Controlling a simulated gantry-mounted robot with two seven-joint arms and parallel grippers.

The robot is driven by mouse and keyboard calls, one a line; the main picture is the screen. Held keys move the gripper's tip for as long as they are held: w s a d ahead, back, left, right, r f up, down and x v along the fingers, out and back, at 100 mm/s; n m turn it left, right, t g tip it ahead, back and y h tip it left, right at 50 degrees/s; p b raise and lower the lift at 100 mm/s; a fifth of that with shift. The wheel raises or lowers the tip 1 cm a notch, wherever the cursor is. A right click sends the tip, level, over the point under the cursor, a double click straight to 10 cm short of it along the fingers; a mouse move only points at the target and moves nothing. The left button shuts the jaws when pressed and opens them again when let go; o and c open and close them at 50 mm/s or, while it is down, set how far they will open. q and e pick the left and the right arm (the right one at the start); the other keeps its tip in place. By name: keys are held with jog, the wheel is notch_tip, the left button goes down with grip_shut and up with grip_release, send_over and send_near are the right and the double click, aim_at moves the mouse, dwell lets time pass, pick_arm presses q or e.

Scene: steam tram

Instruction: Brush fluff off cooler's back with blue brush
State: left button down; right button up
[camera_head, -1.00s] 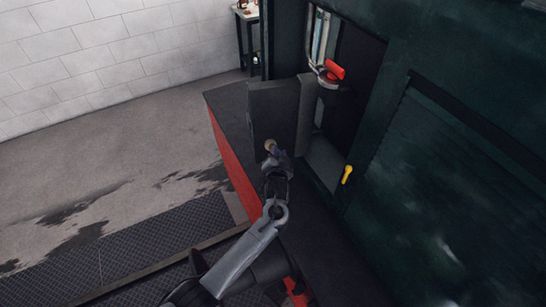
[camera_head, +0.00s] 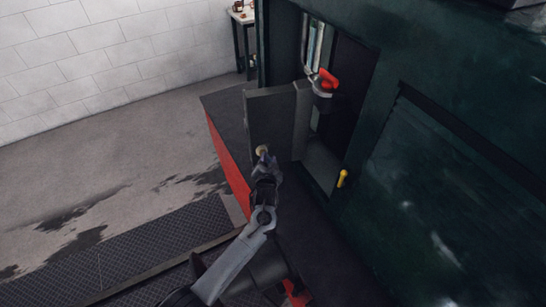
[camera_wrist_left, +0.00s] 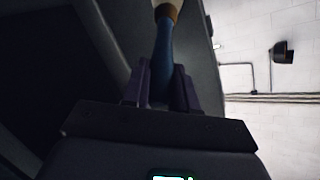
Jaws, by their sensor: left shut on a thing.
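The blue brush (camera_wrist_left: 163,62) is in my left gripper (camera_wrist_left: 160,90), whose fingers are shut on its blue handle in the left wrist view. Its brown collar and pale tip point away from the gripper. In the head view my left gripper (camera_head: 263,168) is in front of an upright dark grey panel (camera_head: 270,118), with the small brush tip (camera_head: 262,150) over the panel's lower part. I cannot tell whether the tip touches it. Whether this panel is the cooler's back is unclear. No fluff can be made out. My right gripper is not in view.
The panel stands on a dark ledge with a red side (camera_head: 230,160). To the right are a red handle (camera_head: 328,78), a yellow handle (camera_head: 342,178) and a dark green wall (camera_head: 440,190). A small table (camera_head: 243,18) stands at the back.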

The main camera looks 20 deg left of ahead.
pick_arm(q)
jog(key=shift+p, duration=0.4)
dwell(1.2)
jog(key=shift+s, duration=0.1)
